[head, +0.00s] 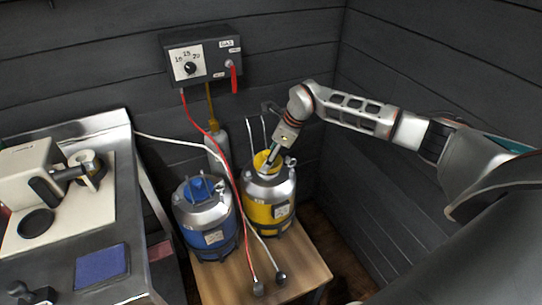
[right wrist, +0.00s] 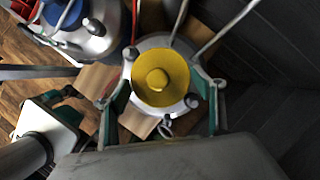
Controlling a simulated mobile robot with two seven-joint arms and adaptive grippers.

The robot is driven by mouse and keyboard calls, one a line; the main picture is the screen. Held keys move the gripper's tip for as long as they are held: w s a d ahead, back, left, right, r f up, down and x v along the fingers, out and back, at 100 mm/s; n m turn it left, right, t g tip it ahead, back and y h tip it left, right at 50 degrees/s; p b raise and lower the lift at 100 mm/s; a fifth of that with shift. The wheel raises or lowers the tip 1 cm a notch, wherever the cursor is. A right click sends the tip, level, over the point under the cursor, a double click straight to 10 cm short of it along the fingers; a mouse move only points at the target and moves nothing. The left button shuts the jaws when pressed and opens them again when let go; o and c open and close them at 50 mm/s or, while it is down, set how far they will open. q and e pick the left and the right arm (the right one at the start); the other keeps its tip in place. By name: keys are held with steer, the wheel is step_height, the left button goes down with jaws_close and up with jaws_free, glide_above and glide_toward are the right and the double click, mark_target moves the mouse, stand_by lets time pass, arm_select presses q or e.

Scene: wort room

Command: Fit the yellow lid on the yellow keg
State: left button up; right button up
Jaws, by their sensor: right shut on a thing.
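The yellow keg (head: 258,213) stands upright on a low wooden stand, with a silver shoulder and a yellow body. The yellow lid (head: 262,160) is a round disc at the top of this keg. In the right wrist view the lid (right wrist: 177,88) shows from above, with its knob near the middle of the keg's silver top. My right gripper (head: 271,158) comes down over the keg and is shut on the lid. I cannot tell whether the lid touches the keg's opening. The far fingertips are partly hidden.
A blue keg (head: 205,238) with a blue lid (head: 199,187) stands close on the left. A red hose (head: 213,135) and pale hoses run near both kegs. A control box (head: 200,57) hangs on the wall behind. A counter with a machine (head: 30,170) is at left.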

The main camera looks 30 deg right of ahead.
steer(key=shift+f+b, duration=0.45)
steer(key=shift+f, duration=0.8)
stand_by(0.8)
stand_by(0.7)
steer(key=o, duration=1.3)
steer(key=shift+o, duration=0.2)
steer(key=o, duration=0.4)
steer(key=shift+f, duration=0.1)
